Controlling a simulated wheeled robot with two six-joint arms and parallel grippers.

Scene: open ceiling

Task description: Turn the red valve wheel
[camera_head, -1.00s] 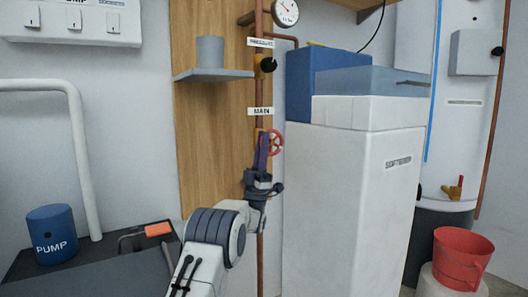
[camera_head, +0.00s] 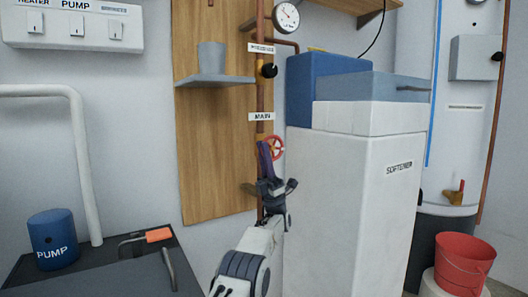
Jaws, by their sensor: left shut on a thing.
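The red valve wheel (camera_head: 277,148) sits on the vertical copper pipe just below the MAIN label (camera_head: 261,117). My left gripper (camera_head: 266,153) reaches up from below, its purple fingers at the left edge of the wheel. It is shut on the wheel's rim, as far as the view shows; the fingers partly hide the valve body and that side of the wheel. My right gripper is not in view.
The white softener cabinet (camera_head: 350,200) stands close to the right of the pipe. A grey shelf (camera_head: 214,81) with a grey cup juts out on the left, above. A pressure gauge (camera_head: 286,17) is higher up. A blue pump (camera_head: 53,239) stands at lower left, a red bucket (camera_head: 463,262) at lower right.

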